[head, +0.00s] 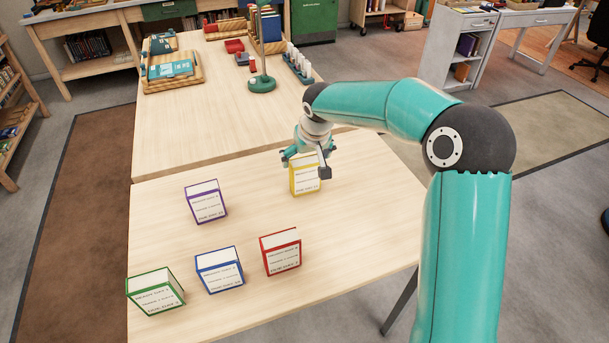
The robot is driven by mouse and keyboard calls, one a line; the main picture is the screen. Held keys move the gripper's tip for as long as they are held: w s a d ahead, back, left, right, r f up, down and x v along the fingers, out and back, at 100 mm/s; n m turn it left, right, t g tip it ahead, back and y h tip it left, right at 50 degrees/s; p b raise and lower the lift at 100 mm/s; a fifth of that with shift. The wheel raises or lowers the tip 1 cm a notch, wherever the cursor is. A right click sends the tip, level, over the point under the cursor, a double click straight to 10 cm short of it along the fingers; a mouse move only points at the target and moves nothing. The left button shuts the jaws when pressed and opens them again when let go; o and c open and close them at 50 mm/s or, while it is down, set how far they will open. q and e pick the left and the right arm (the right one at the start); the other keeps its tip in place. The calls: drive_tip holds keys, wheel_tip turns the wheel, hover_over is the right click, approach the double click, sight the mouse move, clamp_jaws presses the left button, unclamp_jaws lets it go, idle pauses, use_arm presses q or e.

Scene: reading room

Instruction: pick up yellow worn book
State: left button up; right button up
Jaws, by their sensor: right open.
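The yellow book (304,186) stands upright on the light wooden table (250,225), near the table's middle seam. Its upper part is partly covered by my right gripper (304,162). The right gripper is open, with a finger on either side of the book's top as seen from here. I cannot tell whether the fingers touch the book. My left gripper is not in view.
Purple (206,202), red (281,252), blue (220,270) and green (156,292) books stand apart on the same table. Bare tabletop lies between the books.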

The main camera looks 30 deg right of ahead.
sight(305, 161)
drive_tip(key=x, duration=0.3)
drive_tip(key=shift+f, duration=0.1)
drive_tip(key=shift+c, duration=0.3)
drive_tip(key=c, duration=1.1)
drive_tip(key=shift+w, duration=0.1)
